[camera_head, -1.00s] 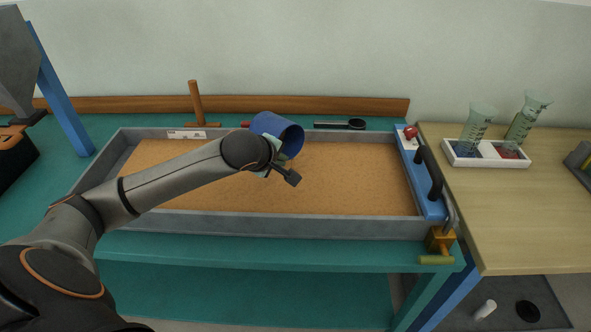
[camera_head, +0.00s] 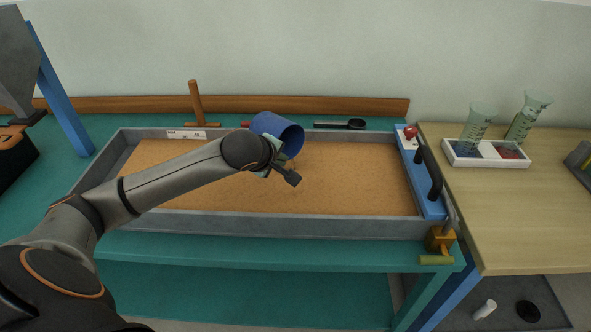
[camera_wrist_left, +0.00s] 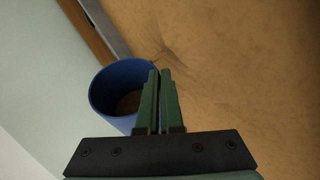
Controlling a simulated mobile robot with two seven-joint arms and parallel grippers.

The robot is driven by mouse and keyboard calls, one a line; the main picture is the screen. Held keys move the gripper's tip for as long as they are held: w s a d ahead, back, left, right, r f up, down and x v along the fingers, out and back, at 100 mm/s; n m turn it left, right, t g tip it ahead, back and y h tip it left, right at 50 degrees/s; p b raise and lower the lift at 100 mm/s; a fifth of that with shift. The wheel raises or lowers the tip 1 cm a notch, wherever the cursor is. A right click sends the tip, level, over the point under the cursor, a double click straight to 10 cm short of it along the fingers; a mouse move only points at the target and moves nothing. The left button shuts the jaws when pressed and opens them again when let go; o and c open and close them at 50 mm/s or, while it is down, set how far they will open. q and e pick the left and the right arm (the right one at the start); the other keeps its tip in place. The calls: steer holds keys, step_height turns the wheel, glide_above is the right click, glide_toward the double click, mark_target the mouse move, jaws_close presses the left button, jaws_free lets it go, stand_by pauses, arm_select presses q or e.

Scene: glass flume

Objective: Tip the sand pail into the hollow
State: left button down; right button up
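The blue sand pail (camera_head: 277,134) hangs tilted over the back middle of the sand bed, its mouth facing right and down. My left gripper (camera_head: 279,167) is at the pail's near side; the arm hides part of it. In the left wrist view the green fingers (camera_wrist_left: 159,100) are nearly together on the wall of the pail (camera_wrist_left: 108,86). Some brown sand (camera_wrist_left: 131,103) shows inside the pail. A shallow creased dip (camera_wrist_left: 177,52) shows in the sand beside the pail; I cannot tell its full outline or whether it is the hollow. My right gripper is out of view.
The grey-walled flume (camera_head: 270,226) holds the flat sand (camera_head: 350,185). Behind it lie a black scoop (camera_head: 356,124) and a wooden T-shaped tool (camera_head: 197,105). A blue end panel with a black handle (camera_head: 433,172) stands right. Two cylinders in a white tray (camera_head: 487,160) are farther right.

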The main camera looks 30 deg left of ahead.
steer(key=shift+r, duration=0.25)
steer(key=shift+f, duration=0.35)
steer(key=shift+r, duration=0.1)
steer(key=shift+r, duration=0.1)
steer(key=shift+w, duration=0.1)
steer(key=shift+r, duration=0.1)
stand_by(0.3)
